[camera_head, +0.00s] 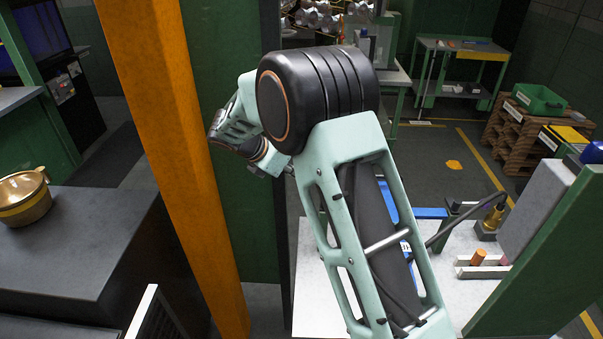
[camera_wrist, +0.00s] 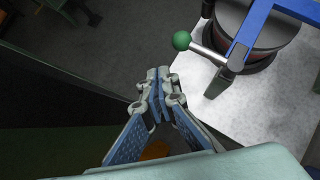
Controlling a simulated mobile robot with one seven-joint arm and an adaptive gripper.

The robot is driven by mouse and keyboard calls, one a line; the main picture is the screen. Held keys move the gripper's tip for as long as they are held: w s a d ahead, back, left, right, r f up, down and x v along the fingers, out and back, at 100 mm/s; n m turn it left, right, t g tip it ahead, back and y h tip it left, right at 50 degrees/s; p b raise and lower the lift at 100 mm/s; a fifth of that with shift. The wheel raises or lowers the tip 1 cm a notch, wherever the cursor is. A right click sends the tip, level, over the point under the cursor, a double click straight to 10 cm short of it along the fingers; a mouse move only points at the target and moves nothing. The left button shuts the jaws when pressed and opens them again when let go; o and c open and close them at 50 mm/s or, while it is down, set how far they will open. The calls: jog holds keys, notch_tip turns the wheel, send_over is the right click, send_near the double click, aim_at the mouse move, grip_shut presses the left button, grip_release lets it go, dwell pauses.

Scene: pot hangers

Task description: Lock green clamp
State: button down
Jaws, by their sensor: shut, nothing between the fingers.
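The green clamp shows in the wrist view as a round green knob (camera_wrist: 181,40) on a short silver lever (camera_wrist: 208,54). The lever runs right to a dark bracket under a blue bar (camera_wrist: 246,35). A dark round body (camera_wrist: 262,30) sits beneath the bar on a pale worktop (camera_wrist: 262,105). My gripper (camera_wrist: 158,76) is shut and empty, its blue-padded fingers together. In the picture its tips are below and left of the knob, with a visible gap. In the head view my arm covers much of the worktop, and the green knob is not visible there.
An orange post (camera_head: 165,130) stands left of my arm. A brass pot (camera_head: 24,197) is on a dark counter (camera_head: 85,230) at left. Pallets (camera_head: 520,128) stand farther back.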

jog(key=a+r, duration=0.6)
jog(key=r, duration=0.1)
jog(key=shift+w+r+b, duration=0.15)
jog(key=shift+w+b, duration=0.15)
jog(key=shift+b, duration=0.15)
